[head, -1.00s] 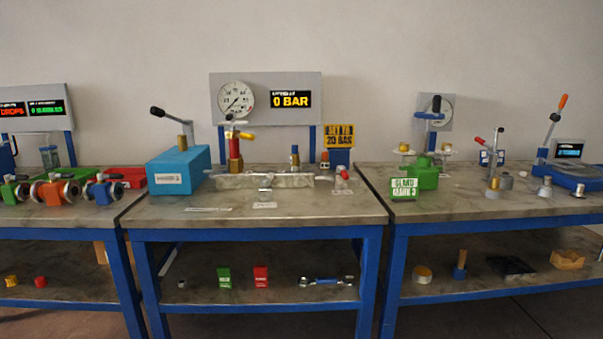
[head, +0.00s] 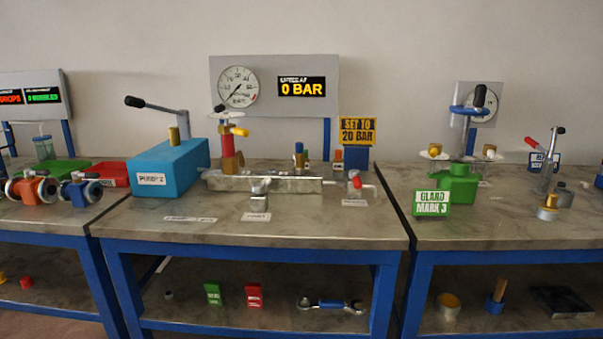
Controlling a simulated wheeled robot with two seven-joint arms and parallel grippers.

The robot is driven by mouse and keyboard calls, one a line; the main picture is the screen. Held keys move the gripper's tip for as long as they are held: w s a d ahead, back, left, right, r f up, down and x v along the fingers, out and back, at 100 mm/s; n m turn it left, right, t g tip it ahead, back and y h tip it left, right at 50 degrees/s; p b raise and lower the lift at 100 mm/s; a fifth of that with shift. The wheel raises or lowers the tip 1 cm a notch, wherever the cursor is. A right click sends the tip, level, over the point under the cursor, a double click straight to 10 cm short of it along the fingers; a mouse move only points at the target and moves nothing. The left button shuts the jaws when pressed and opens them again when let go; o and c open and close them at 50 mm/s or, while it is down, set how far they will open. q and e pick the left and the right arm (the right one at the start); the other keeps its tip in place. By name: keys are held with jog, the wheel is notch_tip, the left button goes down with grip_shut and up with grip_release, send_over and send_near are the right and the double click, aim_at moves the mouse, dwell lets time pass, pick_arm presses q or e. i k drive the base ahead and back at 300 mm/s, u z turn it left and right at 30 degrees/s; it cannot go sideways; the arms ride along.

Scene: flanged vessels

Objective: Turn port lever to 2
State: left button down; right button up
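A grey metal manifold block (head: 290,186) lies along the middle bench. A small grey fitting (head: 259,192) sits at its front, with a white label (head: 256,217) too small to read. A red-handled lever (head: 357,180) is at its right end, its label also unreadable. Neither of my grippers is in view.
A blue pump box (head: 168,170) with a black-tipped handle stands left on the middle bench. A gauge (head: 238,87) and a display (head: 302,88) reading 0 BAR are behind. A yellow sign (head: 358,131) reads SET TO 20 BAR. The bench's front strip is mostly clear.

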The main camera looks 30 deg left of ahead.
aim_at(258, 187)
jog(key=u, duration=0.3)
jog(key=i, duration=0.8)
jog(key=u, duration=0.7)
